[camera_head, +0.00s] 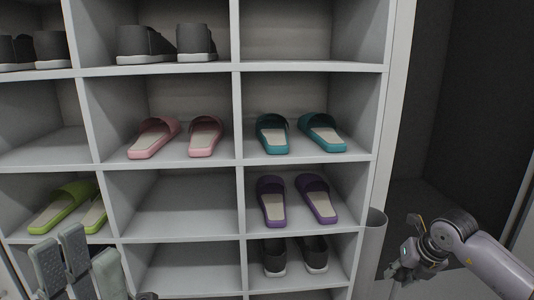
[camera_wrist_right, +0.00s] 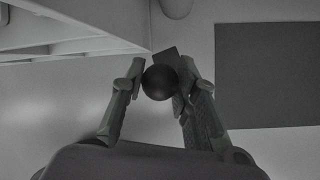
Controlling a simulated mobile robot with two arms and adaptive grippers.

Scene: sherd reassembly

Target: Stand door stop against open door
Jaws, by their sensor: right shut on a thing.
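In the right wrist view, my right gripper (camera_wrist_right: 160,85) is shut on a dark, rounded thing (camera_wrist_right: 160,83), which looks like the door stop. In the head view the right gripper (camera_head: 398,268) is at the lower right, beside the shelf's right edge; what it holds is hard to make out there. My left gripper (camera_head: 80,268) is at the lower left in front of the shelf, its fingers apart and nothing seen between them. I cannot clearly tell the open door; a dark upright surface (camera_head: 480,95) stands at the right.
A white shoe rack (camera_head: 238,120) fills the left and middle, with pink (camera_head: 205,138), teal (camera_head: 322,132), purple (camera_head: 270,205) and green slippers (camera_head: 62,205) and dark shoes. A grey cylinder (camera_head: 374,238) stands by its right edge. A dark flat rectangle (camera_wrist_right: 270,75) lies right of the right gripper.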

